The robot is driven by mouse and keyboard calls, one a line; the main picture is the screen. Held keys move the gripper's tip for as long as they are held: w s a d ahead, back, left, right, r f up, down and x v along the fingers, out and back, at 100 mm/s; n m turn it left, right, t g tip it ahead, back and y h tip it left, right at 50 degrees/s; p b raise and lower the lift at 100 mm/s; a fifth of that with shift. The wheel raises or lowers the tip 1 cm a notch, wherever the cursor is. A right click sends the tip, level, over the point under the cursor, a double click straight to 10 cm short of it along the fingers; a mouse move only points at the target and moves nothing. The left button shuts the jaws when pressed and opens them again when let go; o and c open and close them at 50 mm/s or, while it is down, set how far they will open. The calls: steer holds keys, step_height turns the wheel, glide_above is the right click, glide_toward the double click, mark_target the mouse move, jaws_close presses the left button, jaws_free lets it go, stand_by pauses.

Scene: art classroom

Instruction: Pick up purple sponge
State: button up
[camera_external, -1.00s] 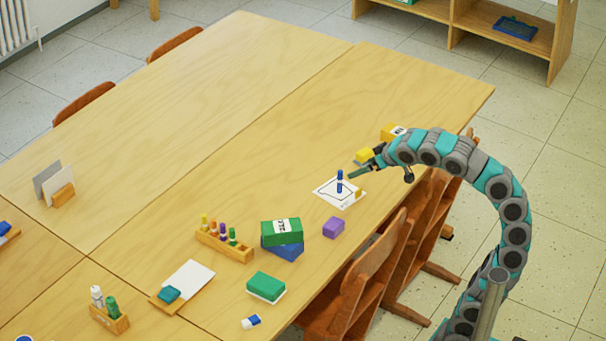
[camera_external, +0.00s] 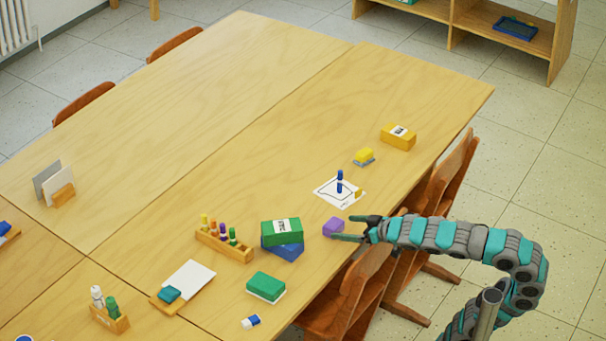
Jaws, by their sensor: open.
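The purple sponge (camera_external: 333,227) is a small block lying on the wooden table (camera_external: 240,130) near its right-hand edge. My gripper (camera_external: 349,227) is open, with its fingers pointing left. The fingertips are at the sponge's right side; one finger shows in front of the sponge's lower right and the other toward its far side. I cannot tell whether the fingers touch it or how far around it they reach. Most of the sponge's top and left side are visible.
A green-and-white sponge (camera_external: 266,287) lies in front. Wooden chairs (camera_external: 350,290) stand along the table edge under my arm.

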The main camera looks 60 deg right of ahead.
mark_target(337, 224)
steer(key=x, duration=0.5)
steer(key=shift+w+r, duration=0.15)
steer(key=shift+r, duration=0.05)
steer(key=c, duration=1.2)
steer(key=shift+r, duration=0.1)
steer(key=shift+c, duration=0.2)
